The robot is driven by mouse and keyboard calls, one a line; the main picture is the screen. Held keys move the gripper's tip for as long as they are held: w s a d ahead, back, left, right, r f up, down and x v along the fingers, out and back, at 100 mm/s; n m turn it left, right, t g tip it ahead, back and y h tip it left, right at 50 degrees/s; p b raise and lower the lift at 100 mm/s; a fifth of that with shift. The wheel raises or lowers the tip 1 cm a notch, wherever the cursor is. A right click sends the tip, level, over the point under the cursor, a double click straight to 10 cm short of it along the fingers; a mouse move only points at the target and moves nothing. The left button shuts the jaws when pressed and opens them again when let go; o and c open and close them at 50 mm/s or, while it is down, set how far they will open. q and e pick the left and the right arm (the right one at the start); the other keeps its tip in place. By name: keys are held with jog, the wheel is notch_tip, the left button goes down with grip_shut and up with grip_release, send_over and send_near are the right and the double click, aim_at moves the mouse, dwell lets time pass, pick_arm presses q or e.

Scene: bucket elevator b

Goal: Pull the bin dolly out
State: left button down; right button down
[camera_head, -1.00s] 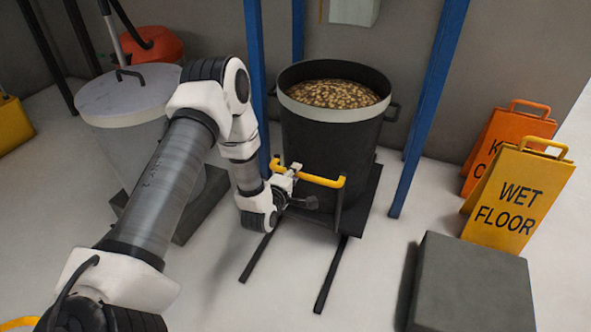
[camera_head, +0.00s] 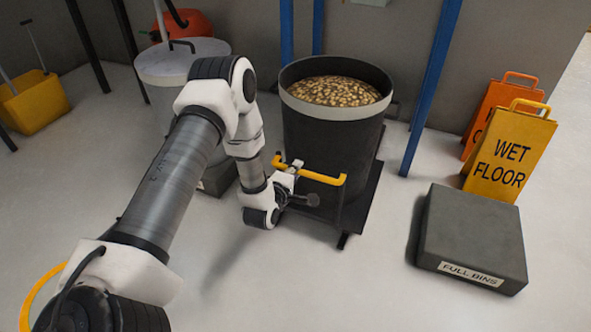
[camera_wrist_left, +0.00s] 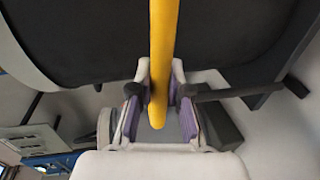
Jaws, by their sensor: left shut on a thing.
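A dark bin (camera_head: 335,145) with a pale rim band, filled with brownish grain-like pieces, stands upright on the flat black bin dolly (camera_head: 372,200). A yellow handle (camera_head: 325,179) runs across the dolly's front on a dark upright. My left gripper (camera_head: 286,180) is shut on the left part of this handle. In the left wrist view the yellow bar (camera_wrist_left: 162,50) passes between the purple-lined fingers of the gripper (camera_wrist_left: 160,108), with the dark bin wall beyond. My right gripper is not in view.
Blue posts (camera_head: 430,90) stand behind the bin. A grey block (camera_head: 470,235) labelled FULL BINS lies at right, with a yellow wet floor sign (camera_head: 512,155) behind it. A pale-lidded drum (camera_head: 180,65) stands at left behind my arm. Floor in front is clear.

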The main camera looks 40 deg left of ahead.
pick_arm(q)
jog(key=shift+s, duration=0.2)
jog(key=c, duration=1.1)
grip_release()
jog(key=shift+s, duration=0.1)
jog(key=v, duration=1.1)
jog(key=shift+s, duration=0.35)
jog(key=shift+d+r, duration=0.1)
